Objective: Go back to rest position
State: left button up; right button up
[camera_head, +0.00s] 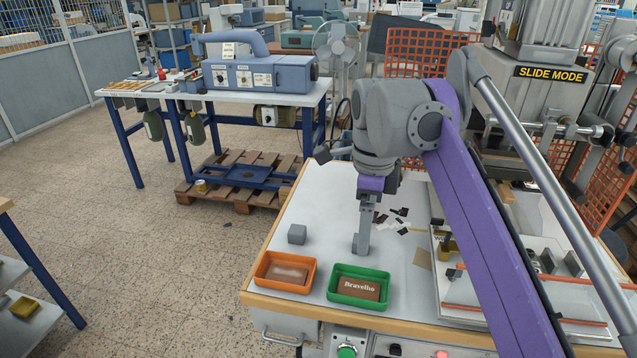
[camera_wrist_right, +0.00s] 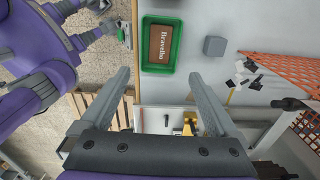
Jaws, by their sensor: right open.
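My right gripper (camera_head: 361,248) hangs pointing down over the white worktable (camera_head: 325,205), behind the green tray (camera_head: 333,298). In the right wrist view its two fingers (camera_wrist_right: 165,90) are spread wide with nothing between them. The green tray holds a brown piece (camera_head: 359,288) with white lettering "Bravelho". It also shows in the right wrist view (camera_wrist_right: 146,55), apart from the fingers. Left of it, an orange tray (camera_head: 263,274) holds a brown piece with a pale mark. My left gripper is not in the head view.
A small grey block (camera_head: 297,234) stands behind the orange tray. Dark and pale scraps (camera_head: 392,215) lie right of my gripper. The stamping machine (camera_head: 545,95) and orange mesh guards (camera_head: 415,55) bound the right and back. Floor (camera_head: 130,260) to the left is mostly clear.

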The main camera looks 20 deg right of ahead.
jog(key=s+a+f+n+t+p, duration=0.2)
jog(key=s+f+n, duration=0.5)
jog(key=f+n, duration=0.5)
jog(key=s+a+f+n+t+p, duration=0.2)
jog(key=s+f+n, duration=0.6)
jog(key=f+n, duration=0.4)
jog(key=a+t, duration=0.1)
jog(key=a, duration=0.1)
jog(key=shift+s+a+n, duration=0.2)
jog(key=shift+a+n, duration=0.15)
jog(key=shift+n, duration=0.05)
